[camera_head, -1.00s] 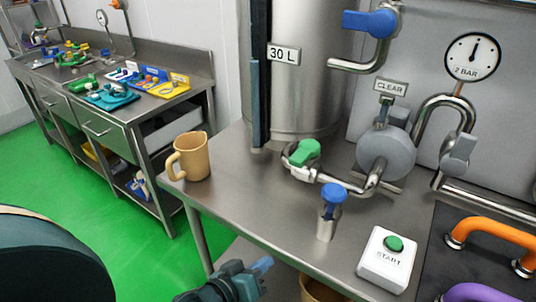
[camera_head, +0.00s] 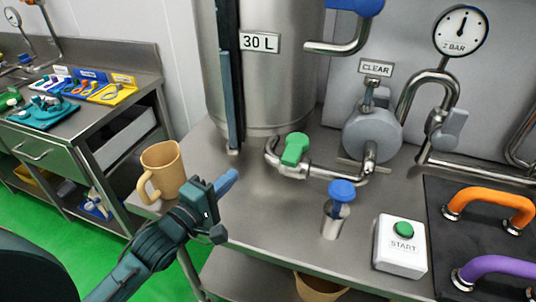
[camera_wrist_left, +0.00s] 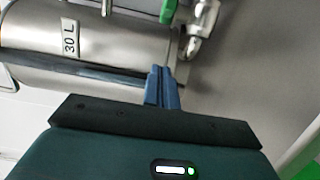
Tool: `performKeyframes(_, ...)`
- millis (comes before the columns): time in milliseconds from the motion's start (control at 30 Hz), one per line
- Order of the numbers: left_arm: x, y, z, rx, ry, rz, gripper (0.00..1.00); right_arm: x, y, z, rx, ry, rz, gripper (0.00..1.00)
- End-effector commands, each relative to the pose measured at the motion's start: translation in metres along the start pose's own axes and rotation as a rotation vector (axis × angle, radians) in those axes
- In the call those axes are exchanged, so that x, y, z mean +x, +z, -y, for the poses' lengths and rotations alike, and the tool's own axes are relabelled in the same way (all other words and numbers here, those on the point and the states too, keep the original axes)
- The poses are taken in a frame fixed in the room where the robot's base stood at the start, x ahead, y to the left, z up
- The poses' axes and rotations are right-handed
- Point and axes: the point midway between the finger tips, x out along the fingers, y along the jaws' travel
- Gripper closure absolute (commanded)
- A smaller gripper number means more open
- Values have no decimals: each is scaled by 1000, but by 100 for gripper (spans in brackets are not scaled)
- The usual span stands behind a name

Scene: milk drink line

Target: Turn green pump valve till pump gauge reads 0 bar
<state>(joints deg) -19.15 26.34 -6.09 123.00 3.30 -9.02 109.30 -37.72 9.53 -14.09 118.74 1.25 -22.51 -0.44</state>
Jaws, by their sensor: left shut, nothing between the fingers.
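The green pump valve (camera_head: 295,149) sits on the steel pipe at the foot of the tank; part of it also shows at the top of the left wrist view (camera_wrist_left: 168,10). The pump gauge (camera_head: 461,31) is a white dial marked BAR, at the upper right. Its needle points nearly straight up, and its value is too small to read. My left gripper (camera_head: 229,181) is shut and empty, its blue fingers together above the table, left of and nearer than the valve, apart from it. The fingers also show in the left wrist view (camera_wrist_left: 161,88). My right gripper is not seen.
The steel tank (camera_head: 270,90) rises behind the valve. A tan mug (camera_head: 163,172) stands on the table left of my gripper. A blue-topped tap (camera_head: 340,195), the START button box (camera_head: 401,246) and a grey round pump (camera_head: 372,136) stand to the right. Bare table lies between gripper and valve.

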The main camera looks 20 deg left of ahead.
Motion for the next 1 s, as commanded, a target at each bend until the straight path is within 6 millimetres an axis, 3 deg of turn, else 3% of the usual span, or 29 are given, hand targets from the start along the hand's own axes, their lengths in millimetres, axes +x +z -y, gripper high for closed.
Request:
performKeyframes(167, 22, 0, -2, 1, 3, 0, 100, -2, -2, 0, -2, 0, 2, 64)
performKeyframes(567, 102, 1, -2, 3, 0, 0, 100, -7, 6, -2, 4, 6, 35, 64)
performKeyframes(700, 103, 25, 0, -2, -1, 1, 100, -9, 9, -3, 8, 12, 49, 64)
performKeyframes(1000, 106, 40, 1, 1, -3, 0, 100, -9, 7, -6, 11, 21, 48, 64)
